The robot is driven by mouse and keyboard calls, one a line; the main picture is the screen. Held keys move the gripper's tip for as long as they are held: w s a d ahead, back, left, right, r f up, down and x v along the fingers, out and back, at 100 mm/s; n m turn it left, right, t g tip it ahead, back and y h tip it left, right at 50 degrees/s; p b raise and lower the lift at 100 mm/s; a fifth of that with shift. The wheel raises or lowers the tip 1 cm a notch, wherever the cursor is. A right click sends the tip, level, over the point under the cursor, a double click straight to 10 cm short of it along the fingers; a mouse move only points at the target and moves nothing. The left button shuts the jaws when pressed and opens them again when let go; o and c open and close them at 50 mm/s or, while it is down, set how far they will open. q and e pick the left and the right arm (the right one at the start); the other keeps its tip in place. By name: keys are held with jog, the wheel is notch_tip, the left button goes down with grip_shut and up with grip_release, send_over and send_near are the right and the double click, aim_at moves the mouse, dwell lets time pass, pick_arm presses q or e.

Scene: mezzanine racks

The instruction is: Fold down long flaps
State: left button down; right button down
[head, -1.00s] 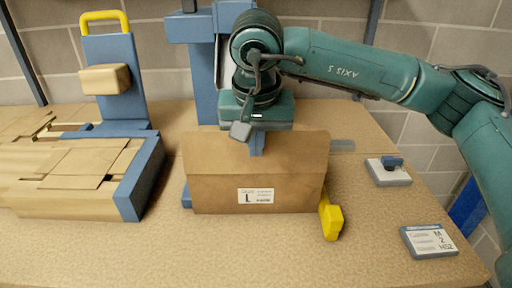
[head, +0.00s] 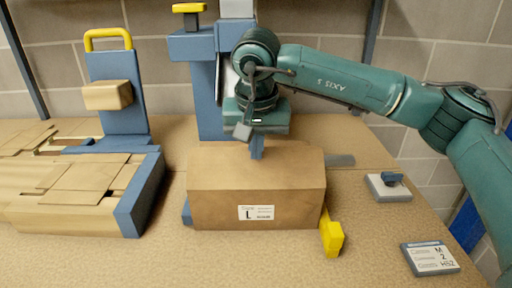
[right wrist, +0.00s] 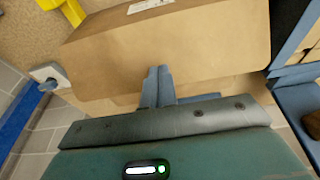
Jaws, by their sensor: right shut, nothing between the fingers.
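The brown cardboard box (head: 256,185) stands on the table in the middle of the head view, with a white label marked L on its front face. Its top looks closed over, with the flap lying about flat. It also fills the upper part of the right wrist view (right wrist: 190,50). My right gripper (head: 257,156) points down at the far part of the box top, its fingers shut and empty. In the right wrist view the fingertips (right wrist: 158,72) lie against or just over the cardboard; I cannot tell which. The far side of the box is hidden. My left gripper is not in view.
A yellow clamp-like piece (head: 331,236) is at the box's right front corner. A blue post (head: 208,95) stands behind the box. Flat cartons (head: 85,178) lie in a blue holder at left. A small grey device (head: 388,186) and a label plate (head: 430,258) lie at right.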

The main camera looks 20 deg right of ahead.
jog(key=w+p+v, duration=0.1)
jog(key=p+v, duration=0.4)
jog(key=v, duration=0.1)
jog(key=shift+w+d+r, duration=0.15)
jog(key=shift+d+r, duration=0.05)
jog(key=shift+r, duration=0.4)
